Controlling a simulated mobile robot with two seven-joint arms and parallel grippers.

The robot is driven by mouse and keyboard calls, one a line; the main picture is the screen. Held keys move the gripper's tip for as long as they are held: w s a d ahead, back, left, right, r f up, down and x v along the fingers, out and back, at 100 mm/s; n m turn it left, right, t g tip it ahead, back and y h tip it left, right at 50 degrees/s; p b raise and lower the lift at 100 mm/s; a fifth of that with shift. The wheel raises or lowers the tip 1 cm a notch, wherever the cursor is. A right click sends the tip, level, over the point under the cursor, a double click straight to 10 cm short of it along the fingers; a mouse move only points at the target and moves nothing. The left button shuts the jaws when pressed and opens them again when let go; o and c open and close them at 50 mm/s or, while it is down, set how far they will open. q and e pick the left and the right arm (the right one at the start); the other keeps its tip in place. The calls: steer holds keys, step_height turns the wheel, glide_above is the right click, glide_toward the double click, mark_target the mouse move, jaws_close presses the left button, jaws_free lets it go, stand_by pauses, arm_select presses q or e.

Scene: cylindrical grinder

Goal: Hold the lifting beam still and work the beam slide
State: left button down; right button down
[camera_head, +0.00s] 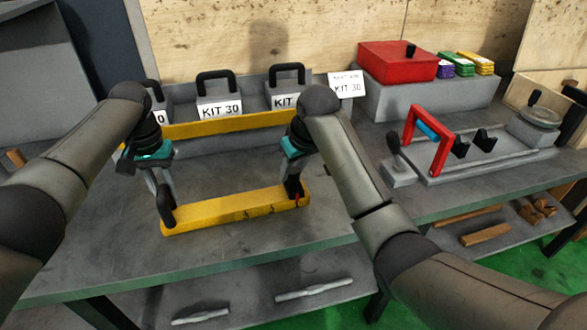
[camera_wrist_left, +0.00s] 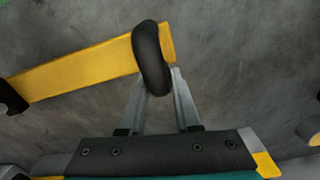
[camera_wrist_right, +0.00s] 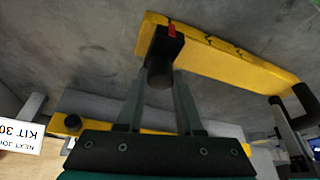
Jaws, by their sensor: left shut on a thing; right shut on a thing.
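The yellow lifting beam (camera_head: 235,210) lies over the front of the grey bench, with notches along its right part. At its left end is a black loop handle (camera_wrist_left: 152,58), and my left gripper (camera_head: 163,190) is shut on it. At its right end is the black beam slide (camera_wrist_right: 164,50) with a small red mark (camera_wrist_right: 172,29). My right gripper (camera_head: 293,182) is shut on the slide's round knob (camera_wrist_right: 160,77). The fingers partly hide the slide in the head view. The red mark sits near the beam's right end.
Behind the beam, grey kit boxes with black handles and "KIT 30" labels (camera_head: 220,109) stand behind a yellow bar (camera_head: 222,125). To the right are a fixture with a red frame (camera_head: 441,145) and a red box (camera_head: 397,61). The bench (camera_head: 120,245) is clear around the beam.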

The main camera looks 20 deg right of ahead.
arm_select(q)
steer(key=shift+d, duration=0.2)
arm_select(e)
steer(key=a, duration=1.2)
steer(key=shift+s+a, duration=0.3)
steer(key=shift+s, duration=0.05)
steer(key=c, duration=0.5)
jaws_free()
steer(key=shift+d, duration=0.1)
steer(key=shift+c, duration=0.2)
steer(key=shift+d, duration=0.1)
arm_select(q)
steer(key=shift+a, duration=0.1)
arm_select(e)
steer(key=shift+r, duration=0.25)
arm_select(q)
steer(key=shift+a, duration=0.1)
arm_select(e)
steer(key=v, duration=1.1)
steer(key=shift+s+r, duration=0.2)
